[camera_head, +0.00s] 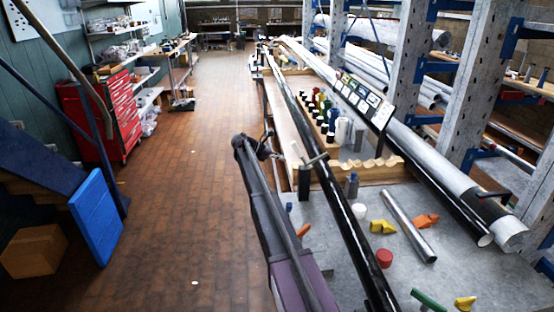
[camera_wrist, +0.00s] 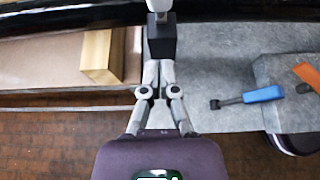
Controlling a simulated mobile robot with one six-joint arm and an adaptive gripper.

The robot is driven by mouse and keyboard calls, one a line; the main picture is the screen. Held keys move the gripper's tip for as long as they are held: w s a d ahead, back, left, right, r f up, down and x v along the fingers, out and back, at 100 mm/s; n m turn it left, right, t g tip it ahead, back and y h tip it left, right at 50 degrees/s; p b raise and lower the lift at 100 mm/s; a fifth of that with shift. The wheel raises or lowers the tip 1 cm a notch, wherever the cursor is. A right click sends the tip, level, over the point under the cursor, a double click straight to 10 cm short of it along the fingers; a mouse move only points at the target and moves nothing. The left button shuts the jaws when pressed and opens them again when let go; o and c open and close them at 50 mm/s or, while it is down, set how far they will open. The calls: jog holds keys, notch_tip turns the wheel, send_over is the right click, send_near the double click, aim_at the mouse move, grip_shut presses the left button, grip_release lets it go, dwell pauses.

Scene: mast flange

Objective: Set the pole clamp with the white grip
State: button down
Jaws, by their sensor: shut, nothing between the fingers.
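In the wrist view my gripper (camera_wrist: 157,70) is shut and its fingers are together. Just beyond the fingertips is a dark block (camera_wrist: 162,42) with a grey neck and a white top (camera_wrist: 160,6), in front of a long black pole (camera_wrist: 240,12). Whether the fingertips touch the block is unclear. In the head view a dark upright piece (camera_head: 304,181) stands beside the black pole (camera_head: 341,205); a light bar (camera_head: 313,160) crosses above it. I cannot tell whether this white-topped piece is the clamp. My fingers are hard to make out in the head view.
A wooden rack (camera_head: 372,172) and a row of pieces with coloured tops (camera_head: 322,108) lie along the bench. Its grey top (camera_head: 450,260) carries a metal tube (camera_head: 408,225), yellow and orange pieces and a red cap (camera_head: 384,258). Blue-handled tool (camera_wrist: 262,94) lies right of my gripper. The left aisle is open.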

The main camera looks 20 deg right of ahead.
jog(key=shift+d+r, duration=0.25)
jog(key=shift+r, duration=0.1)
jog(key=shift+s, duration=0.1)
jog(key=shift+d, duration=0.15)
